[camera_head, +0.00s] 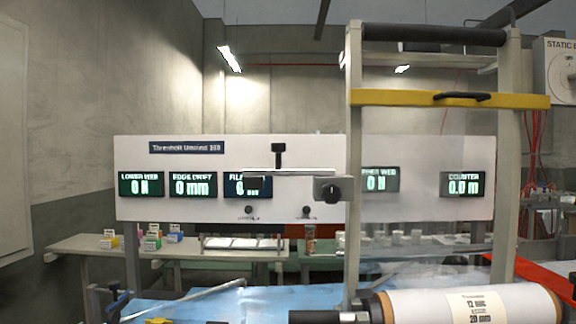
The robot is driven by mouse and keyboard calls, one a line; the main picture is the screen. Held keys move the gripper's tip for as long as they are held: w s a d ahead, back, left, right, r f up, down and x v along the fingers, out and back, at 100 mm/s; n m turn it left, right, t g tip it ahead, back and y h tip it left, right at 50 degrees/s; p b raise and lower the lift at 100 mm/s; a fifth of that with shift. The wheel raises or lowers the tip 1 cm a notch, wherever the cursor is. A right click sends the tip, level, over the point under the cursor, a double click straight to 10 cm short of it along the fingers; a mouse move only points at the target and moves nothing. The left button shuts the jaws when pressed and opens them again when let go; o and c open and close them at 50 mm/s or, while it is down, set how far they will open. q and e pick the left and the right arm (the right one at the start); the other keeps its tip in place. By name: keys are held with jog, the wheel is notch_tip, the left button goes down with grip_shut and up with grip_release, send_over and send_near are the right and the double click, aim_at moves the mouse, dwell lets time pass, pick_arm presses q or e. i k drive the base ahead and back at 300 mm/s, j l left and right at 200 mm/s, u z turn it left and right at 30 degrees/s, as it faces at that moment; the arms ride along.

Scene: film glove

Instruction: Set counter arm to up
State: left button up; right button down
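No part labelled as the counter arm can be read. A thin horizontal rod (305,173) runs left from the upright frame in front of the display panel, and a black T-shaped piece (278,152) stands up at it. A grey block with a black knob (328,190) sits at the frame's left post. A slanted grey bar (190,302) lies low at the lower left; I cannot tell whether it belongs to the counter. The COUNTER display (463,185) reads about 0.0 m. Neither of my grippers shows.
A yellow crossbar with a black handle (460,97) spans the upright frame (353,150). A white labelled roll (470,303) lies at the lower right. The white display panel (300,205) stands behind. A table (75,245) with small coloured boxes is at the back left.

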aim_at(114, 317)
jog(key=i+j+z, duration=0.2)
jog(key=j+z, duration=0.3)
jog(key=j, duration=0.35)
jog(key=j+z, duration=0.45)
jog(key=j, duration=0.4)
